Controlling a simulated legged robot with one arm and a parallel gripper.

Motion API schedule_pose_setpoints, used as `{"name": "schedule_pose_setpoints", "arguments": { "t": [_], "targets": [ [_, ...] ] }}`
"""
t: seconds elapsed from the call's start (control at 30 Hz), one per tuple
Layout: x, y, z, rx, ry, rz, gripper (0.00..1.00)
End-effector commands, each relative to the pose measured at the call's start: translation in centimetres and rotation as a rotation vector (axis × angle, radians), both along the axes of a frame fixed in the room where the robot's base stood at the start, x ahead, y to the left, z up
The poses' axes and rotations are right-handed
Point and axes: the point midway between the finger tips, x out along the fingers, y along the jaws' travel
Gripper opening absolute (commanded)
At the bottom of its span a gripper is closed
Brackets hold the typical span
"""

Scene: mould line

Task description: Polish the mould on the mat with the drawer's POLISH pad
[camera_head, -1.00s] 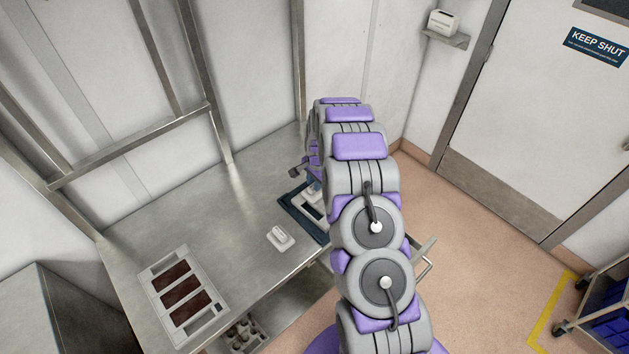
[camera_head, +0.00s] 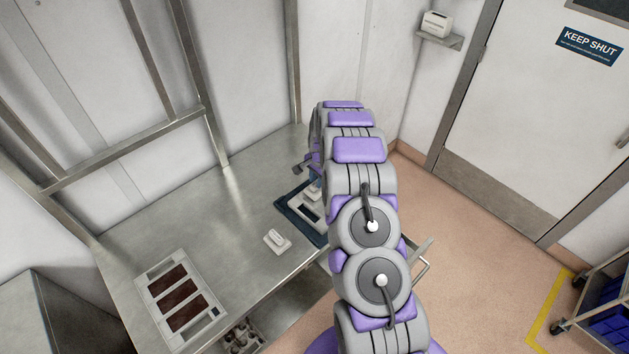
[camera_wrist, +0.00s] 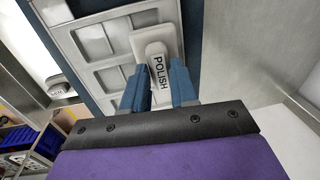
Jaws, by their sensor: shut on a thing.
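The white pad labelled POLISH (camera_wrist: 158,68) is between the two blue fingers of my gripper (camera_wrist: 160,88), which is shut on its raised grip. The pad's flat base lies over the grey mould (camera_wrist: 98,45), whose recessed cavities show in the wrist view. The pad looks to be on or just above the mould; I cannot tell which. The mould (camera_head: 305,207) lies on the dark blue mat (camera_head: 287,208) on the steel bench, partly hidden by my arm in the head view.
A second white pad (camera_head: 277,241) lies on the bench left of the mat, its label unreadable. A grey tray (camera_head: 146,292) with dark brown slabs stands at the front left. The bench (camera_head: 190,222) is bare behind them. A trolley (camera_head: 598,305) stands at the right.

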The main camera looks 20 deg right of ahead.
Motion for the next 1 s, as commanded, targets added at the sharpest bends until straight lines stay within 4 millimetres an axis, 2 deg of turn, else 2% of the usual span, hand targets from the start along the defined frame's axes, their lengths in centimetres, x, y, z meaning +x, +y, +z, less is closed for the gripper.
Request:
{"name": "schedule_pose_setpoints", "arguments": {
  "t": [1.0],
  "targets": [
    [1.9,-4.5,-0.1,-0.001,-0.002,-0.001,0.03]
  ]
}}
